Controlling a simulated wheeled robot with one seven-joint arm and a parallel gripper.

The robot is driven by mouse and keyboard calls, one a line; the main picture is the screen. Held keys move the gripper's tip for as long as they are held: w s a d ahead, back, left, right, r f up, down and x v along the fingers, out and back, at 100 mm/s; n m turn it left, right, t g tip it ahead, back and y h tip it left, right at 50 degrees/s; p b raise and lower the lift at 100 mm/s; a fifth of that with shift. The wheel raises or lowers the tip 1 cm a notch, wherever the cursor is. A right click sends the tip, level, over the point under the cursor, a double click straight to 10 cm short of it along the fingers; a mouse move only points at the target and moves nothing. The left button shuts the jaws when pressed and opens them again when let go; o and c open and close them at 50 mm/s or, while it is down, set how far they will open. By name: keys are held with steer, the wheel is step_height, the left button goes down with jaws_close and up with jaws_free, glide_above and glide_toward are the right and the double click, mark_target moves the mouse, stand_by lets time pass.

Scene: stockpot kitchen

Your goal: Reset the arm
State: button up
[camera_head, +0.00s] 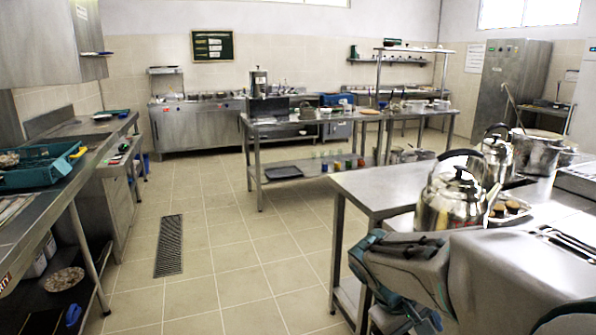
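Grey and teal links of my own arm (440,275) fill the lower right of the head view. They lie in front of the near steel table (375,190) and hide part of its front side. I cannot make out my gripper or its fingertips, so what it holds does not show.
Steel kettles (452,200) and a stockpot (538,152) stand on the near table, close behind my arm. A left counter (60,185) carries a teal crate (40,165). Tiled floor with a drain grate (169,245) is clear between. A middle table (290,122) stands beyond.

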steer(key=s+a+r+m+t+y+p, duration=0.2)
steer(key=s+a+r+y+p, duration=0.4)
steer(key=s+r+p, duration=0.3)
steer(key=shift+a+r+m, duration=0.6)
steer(key=shift+r+m, duration=0.15)
steer(key=shift+m, duration=0.05)
